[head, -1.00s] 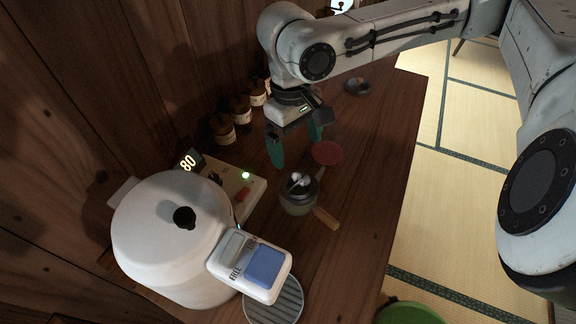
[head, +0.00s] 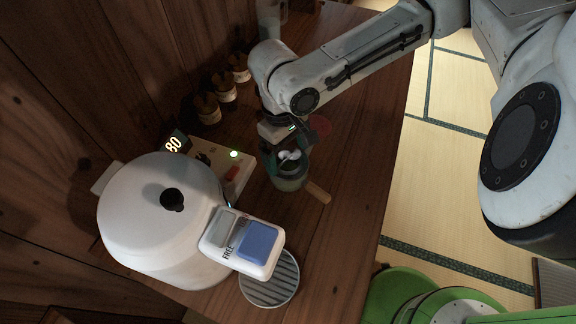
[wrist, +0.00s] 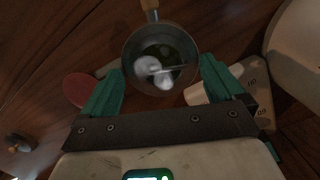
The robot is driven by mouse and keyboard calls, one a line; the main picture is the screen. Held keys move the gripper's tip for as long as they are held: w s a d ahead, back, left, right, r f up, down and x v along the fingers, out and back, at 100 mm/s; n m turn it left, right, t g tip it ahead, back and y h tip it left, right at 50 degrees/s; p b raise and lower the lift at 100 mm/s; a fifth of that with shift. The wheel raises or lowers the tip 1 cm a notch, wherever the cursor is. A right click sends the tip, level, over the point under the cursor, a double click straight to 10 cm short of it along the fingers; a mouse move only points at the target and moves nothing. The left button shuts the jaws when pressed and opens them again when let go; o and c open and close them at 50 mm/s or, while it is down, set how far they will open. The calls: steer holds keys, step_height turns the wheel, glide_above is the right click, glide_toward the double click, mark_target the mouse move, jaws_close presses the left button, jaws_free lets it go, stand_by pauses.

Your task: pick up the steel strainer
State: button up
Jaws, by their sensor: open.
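The steel strainer (head: 291,176) is a round dark metal bowl with a wooden handle (head: 318,193) pointing to the lower right in the head view. It sits on or in a pale greenish vessel on the wooden counter and holds white rounded lumps. In the wrist view the strainer (wrist: 133,50) is at top centre, its handle pointing up. My gripper (head: 287,160) is open, pointing down over the strainer. In the wrist view its green fingers (wrist: 162,66) stand on either side of the bowl; I cannot tell whether they touch it.
A big white lidded pot (head: 150,215) with a blue-and-white device stands at the lower left. A lit control box (head: 222,165) and several brown jars (head: 207,108) line the wall. A red disc (head: 321,125) lies behind the gripper. A ribbed round plate (head: 272,284) lies in front.

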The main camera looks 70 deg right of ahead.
steer(key=shift+c, duration=0.3)
steer(key=c, duration=1.3)
